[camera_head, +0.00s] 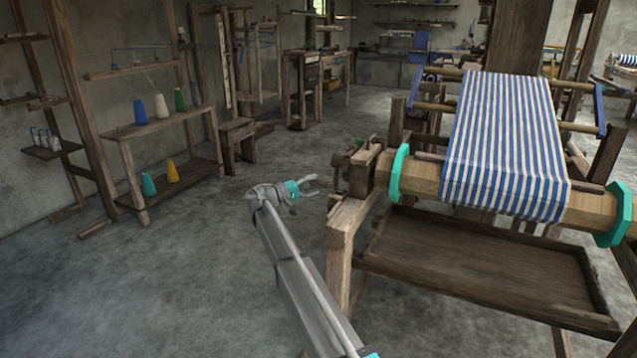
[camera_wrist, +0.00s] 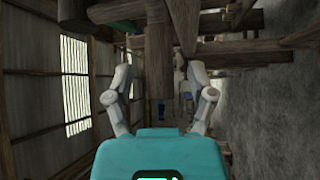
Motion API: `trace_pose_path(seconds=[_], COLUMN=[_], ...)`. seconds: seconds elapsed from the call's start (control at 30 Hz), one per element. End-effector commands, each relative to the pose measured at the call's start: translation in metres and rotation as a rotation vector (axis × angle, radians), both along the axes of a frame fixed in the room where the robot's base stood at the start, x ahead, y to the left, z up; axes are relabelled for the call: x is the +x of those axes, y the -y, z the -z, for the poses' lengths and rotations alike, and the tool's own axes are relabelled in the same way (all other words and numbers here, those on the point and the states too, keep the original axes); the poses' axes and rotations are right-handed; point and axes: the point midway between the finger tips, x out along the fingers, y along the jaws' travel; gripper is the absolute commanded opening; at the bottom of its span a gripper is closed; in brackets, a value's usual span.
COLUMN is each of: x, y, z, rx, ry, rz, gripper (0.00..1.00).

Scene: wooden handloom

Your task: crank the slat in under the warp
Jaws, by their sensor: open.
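The warp (camera_head: 510,130), a blue-and-white striped sheet, runs down over the loom's front wooden beam (camera_head: 415,180) between teal end flanges. A thin wooden bar (camera_head: 431,157) sticks out left of the stripes just above the beam; I cannot tell whether it is the slat. Dark wooden parts (camera_head: 345,162) stand at the beam's left end; no crank handle is clear. My gripper (camera_head: 312,185) is open and empty, left of these parts and apart from them. In the wrist view its two fingers (camera_wrist: 160,74) are spread, with timber beyond them.
A wooden tray (camera_head: 480,262) hangs below the beam, and the loom's front left post (camera_head: 343,235) stands close to my arm. A rack with thread cones (camera_head: 161,107) is at the left wall. Bare floor (camera_head: 180,270) lies between.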

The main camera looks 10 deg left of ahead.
Motion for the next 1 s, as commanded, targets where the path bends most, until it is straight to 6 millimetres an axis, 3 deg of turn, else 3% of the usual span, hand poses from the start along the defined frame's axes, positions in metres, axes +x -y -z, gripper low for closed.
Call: trace_pose_path(seconds=[0.2,0.6,0.9,1.0], x=[0.007,0.008,0.008,0.008], y=[0.016,0.019,0.019,0.02], z=[-0.003,-0.003,-0.003,-0.002], rx=[0.0,0.0,0.0,0.0], ry=[0.0,0.0,-0.001,-0.001], rz=[0.002,0.002,0.002,0.003], gripper=[0.71,0.69,0.13,0.0])
